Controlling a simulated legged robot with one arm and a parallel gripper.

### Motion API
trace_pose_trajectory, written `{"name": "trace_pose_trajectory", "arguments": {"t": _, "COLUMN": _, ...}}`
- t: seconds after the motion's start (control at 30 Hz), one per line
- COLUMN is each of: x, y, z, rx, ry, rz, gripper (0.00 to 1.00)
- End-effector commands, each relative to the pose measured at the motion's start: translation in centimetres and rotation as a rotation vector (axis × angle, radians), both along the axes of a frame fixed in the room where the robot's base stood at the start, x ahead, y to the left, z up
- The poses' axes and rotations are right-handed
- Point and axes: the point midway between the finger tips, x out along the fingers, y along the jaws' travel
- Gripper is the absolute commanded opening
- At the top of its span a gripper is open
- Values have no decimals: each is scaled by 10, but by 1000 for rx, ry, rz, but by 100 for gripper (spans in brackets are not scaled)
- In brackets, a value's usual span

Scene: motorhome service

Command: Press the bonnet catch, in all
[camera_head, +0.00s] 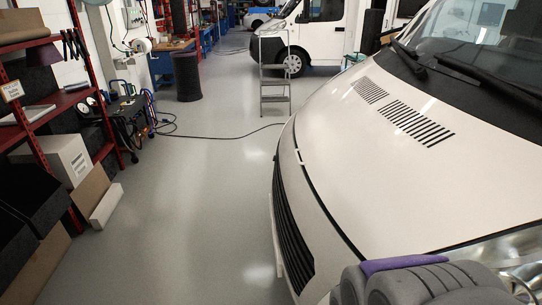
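The white bonnet (440,165) of a motorhome fills the right side of the view. It looks down, with a dark seam along its front edge above the black grille (289,232). A small pale tab (298,156) sits at the seam near the front edge; I cannot tell whether it is the bonnet catch. No other catch is recognisable. A grey ribbed, rounded shape with a purple strip, which may be part of my arm, covers the lower right corner and hides part of the headlight (510,250). No gripper fingers are recognisable.
Open grey floor (190,210) lies left of the motorhome. A black cable (225,135) crosses it. A step ladder (275,85) stands beyond the nose. Red shelving (50,115) with boxes lines the left wall. A second white van (315,35) stands behind.

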Motion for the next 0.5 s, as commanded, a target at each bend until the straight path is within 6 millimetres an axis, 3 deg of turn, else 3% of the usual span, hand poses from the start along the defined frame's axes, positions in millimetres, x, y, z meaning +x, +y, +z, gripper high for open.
{"name": "trace_pose_trajectory", "arguments": {"t": 0.07, "x": 0, "y": 0, "z": 0, "rx": 0, "ry": 0, "rz": 0, "gripper": 36}}
{"name": "trace_pose_trajectory", "arguments": {"t": 0.43, "x": 0, "y": 0, "z": 0, "rx": 0, "ry": 0, "rz": 0, "gripper": 0}}
{"name": "trace_pose_trajectory", "arguments": {"t": 0.5, "x": 0, "y": 0, "z": 0, "rx": 0, "ry": 0, "rz": 0, "gripper": 0}}
